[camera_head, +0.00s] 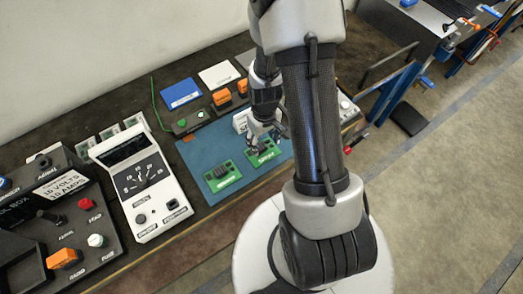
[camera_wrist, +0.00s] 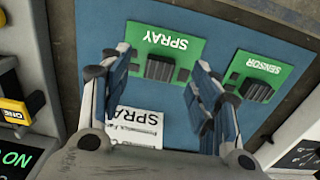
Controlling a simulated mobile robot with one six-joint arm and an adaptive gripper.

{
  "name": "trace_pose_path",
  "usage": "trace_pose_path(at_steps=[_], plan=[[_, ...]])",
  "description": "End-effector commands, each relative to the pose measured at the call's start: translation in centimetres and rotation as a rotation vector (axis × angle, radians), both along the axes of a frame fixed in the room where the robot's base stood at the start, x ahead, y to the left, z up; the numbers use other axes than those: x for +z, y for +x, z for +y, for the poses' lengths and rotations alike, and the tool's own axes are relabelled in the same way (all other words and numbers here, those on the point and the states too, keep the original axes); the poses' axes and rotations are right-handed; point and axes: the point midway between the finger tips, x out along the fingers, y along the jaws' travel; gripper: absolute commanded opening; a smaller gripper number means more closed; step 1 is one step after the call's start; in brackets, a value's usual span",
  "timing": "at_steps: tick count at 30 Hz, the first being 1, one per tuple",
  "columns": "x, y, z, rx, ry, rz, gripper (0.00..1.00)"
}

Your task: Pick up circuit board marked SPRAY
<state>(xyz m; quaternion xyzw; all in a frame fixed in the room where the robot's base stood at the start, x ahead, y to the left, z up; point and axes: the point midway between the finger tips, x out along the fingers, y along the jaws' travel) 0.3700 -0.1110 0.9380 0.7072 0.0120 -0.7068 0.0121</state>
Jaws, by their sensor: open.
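The green circuit board marked SPRAY (camera_wrist: 190,48) lies on a blue mat (camera_wrist: 93,35); its label reads upside down in the wrist view, beside a dark raised block. In the head view this board (camera_head: 268,155) lies at the mat's right, partly under my gripper (camera_head: 264,141). In the wrist view my gripper (camera_wrist: 163,66) is open, with nothing held. Its fingers show on either side of the board's dark block. Whether they touch the board cannot be told.
A second green board marked SENSOR (camera_wrist: 278,66) lies close beside the SPRAY board; it also shows in the head view (camera_head: 222,177). A white label reading SPRA (camera_wrist: 140,122) is partly hidden behind my gripper. A white meter (camera_head: 141,184) stands left of the mat.

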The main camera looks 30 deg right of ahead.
Motion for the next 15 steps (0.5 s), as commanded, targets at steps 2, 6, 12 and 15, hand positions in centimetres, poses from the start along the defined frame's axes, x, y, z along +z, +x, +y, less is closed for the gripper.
trace_pose_path(at_steps=[2,6,12,15], plan=[[-1.0,0.1,0.1,0.001,0.001,0.002,0.57],[-3.3,0.3,0.4,0.001,0.001,0.003,0.57],[-5.0,0.4,0.3,0.0,0.0,0.001,0.57],[-5.1,0.4,0.3,0.0,0.0,0.0,0.57]])
